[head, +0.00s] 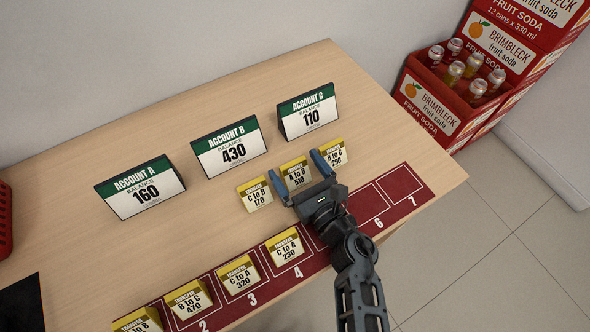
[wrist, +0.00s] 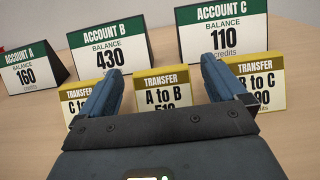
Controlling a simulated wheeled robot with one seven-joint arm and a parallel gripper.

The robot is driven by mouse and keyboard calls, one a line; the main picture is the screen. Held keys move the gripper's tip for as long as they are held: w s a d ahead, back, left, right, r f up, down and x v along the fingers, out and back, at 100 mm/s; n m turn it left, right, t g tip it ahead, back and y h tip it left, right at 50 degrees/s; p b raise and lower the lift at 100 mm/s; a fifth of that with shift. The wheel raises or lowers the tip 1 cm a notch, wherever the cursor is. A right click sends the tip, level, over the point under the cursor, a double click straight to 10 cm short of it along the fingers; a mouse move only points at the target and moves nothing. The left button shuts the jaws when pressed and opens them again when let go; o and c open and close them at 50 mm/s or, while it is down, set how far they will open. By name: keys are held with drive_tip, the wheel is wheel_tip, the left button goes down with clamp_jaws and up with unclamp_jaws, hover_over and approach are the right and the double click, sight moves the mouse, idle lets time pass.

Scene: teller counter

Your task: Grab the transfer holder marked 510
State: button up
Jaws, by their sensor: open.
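The transfer holder marked 510 (head: 294,173) is a small yellow and white card block reading "A to B". It stands on the wooden counter between the C to B 170 holder (head: 255,194) and the B to C 290 holder (head: 332,154). My gripper (head: 296,167) is open, with its blue fingers on either side of the 510 holder. In the wrist view the 510 holder (wrist: 165,88) shows between the fingers, its lower part hidden by my gripper. The fingers partly cover the two neighbouring holders. I cannot tell whether the fingers touch any holder.
Account A (head: 140,188), Account B (head: 229,147) and Account C (head: 308,112) signs stand behind. A red numbered strip (head: 408,184) runs along the front edge, with several holders on its left slots. Soda crates (head: 440,100) stand beyond the counter at right.

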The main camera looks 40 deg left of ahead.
drive_tip(key=shift+x, duration=1.05)
drive_tip(key=c, duration=1.1)
drive_tip(key=shift+o, duration=0.2)
drive_tip(key=shift+r, duration=0.1)
